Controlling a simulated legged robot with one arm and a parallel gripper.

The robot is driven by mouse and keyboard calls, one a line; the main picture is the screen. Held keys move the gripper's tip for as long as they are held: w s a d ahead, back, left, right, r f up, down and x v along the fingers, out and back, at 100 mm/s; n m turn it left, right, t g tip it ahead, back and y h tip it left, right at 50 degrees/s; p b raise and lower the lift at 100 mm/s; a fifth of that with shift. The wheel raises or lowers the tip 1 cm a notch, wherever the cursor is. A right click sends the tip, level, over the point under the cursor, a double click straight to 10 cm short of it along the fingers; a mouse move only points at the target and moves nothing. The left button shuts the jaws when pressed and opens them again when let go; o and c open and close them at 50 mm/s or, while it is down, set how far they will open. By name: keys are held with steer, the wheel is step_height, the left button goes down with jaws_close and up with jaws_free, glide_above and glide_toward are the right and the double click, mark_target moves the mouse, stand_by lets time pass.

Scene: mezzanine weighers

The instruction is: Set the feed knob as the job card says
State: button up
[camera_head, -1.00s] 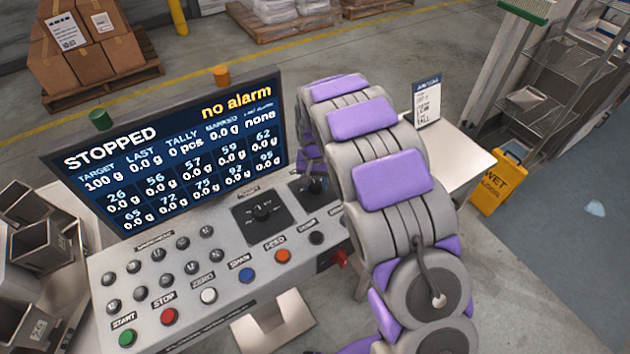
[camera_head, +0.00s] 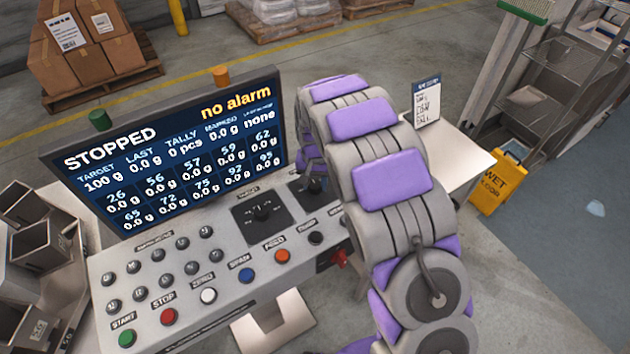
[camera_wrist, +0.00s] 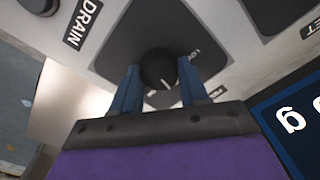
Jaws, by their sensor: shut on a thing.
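In the wrist view my gripper (camera_wrist: 160,92) has its two blue fingers on either side of a round black knob (camera_wrist: 158,68) with a white pointer line, shut on it. The knob sits on a dark plate (camera_wrist: 188,25) with the letters "LO" partly readable; the rest is hidden. In the head view my arm covers most of this knob and the gripper. The job card (camera_head: 427,103) stands upright on a side table at the right; its handwriting is too small to read surely. The screen (camera_head: 180,150) reads "STOPPED", "no alarm" and target 100 g.
The panel (camera_head: 215,325) carries several coloured buttons, a red switch (camera_head: 340,258) and small grey buttons. A "DRAIN" label (camera_wrist: 84,22) is near the gripped knob. Metal bins (camera_head: 40,245) stand at the left.

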mark_target(314, 183)
steer(key=shift+s+f, duration=0.1)
steer(key=o, duration=1.1)
steer(key=shift+a, duration=0.15)
steer(key=shift+c, duration=0.2)
step_height(314, 183, up, 17)
steer(key=p, duration=0.1)
steer(key=shift+p, duration=0.3)
